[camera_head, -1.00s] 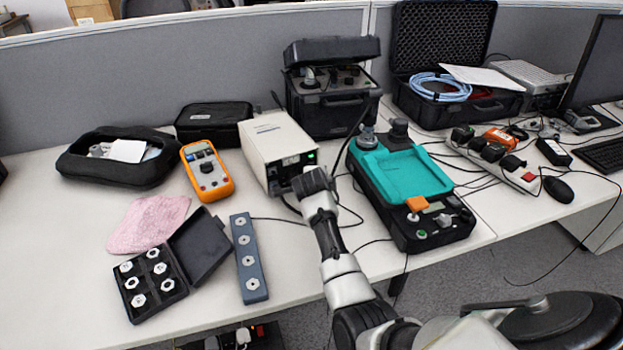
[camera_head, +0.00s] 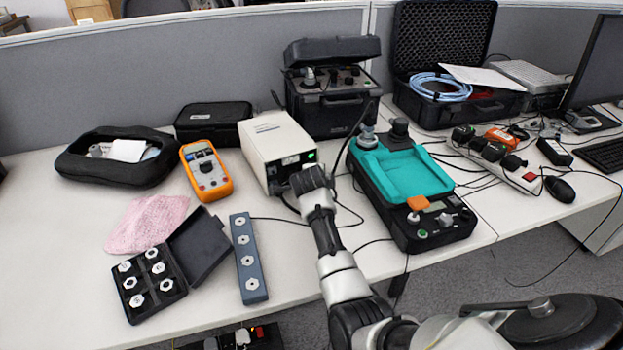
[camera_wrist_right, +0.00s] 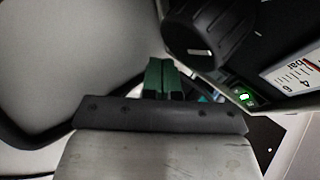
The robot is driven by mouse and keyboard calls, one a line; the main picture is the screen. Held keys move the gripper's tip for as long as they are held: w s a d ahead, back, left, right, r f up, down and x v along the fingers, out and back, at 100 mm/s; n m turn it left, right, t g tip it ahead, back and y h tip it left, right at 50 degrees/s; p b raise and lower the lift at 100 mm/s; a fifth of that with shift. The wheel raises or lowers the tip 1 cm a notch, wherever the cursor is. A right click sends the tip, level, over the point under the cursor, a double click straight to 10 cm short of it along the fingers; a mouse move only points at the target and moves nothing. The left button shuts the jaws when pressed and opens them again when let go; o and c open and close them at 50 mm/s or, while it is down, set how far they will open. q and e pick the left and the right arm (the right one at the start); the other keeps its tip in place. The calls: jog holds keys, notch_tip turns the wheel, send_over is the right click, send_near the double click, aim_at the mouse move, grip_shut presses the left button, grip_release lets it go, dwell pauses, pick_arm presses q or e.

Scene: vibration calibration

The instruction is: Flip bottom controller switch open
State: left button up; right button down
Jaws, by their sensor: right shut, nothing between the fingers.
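The controller is a white box (camera_head: 275,136) with a dark front panel at the middle of the desk. A green-lit switch (camera_head: 311,157) shows on its front; it also shows in the right wrist view (camera_wrist_right: 245,97). My right gripper (camera_head: 308,178) is close in front of the panel and hides its lower part. In the right wrist view my right gripper's green fingertips (camera_wrist_right: 162,66) are together and empty. They lie left of the lit switch and below a black knob (camera_wrist_right: 210,35). I cannot tell whether they touch the panel. My left gripper is not in view.
Dark cables run around my arm.

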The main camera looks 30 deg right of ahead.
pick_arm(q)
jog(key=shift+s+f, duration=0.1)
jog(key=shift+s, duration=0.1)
pick_arm(e)
jog(key=shift+w, duration=0.1)
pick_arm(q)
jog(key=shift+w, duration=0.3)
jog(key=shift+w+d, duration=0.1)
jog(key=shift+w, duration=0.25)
pick_arm(e)
jog(key=shift+w, duration=0.1)
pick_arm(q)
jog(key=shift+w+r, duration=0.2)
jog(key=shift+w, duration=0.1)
pick_arm(e)
jog(key=shift+w, duration=0.1)
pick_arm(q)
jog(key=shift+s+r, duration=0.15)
pick_arm(e)
jog(key=shift+s, duration=0.25)
jog(key=shift+s+p, duration=0.45)
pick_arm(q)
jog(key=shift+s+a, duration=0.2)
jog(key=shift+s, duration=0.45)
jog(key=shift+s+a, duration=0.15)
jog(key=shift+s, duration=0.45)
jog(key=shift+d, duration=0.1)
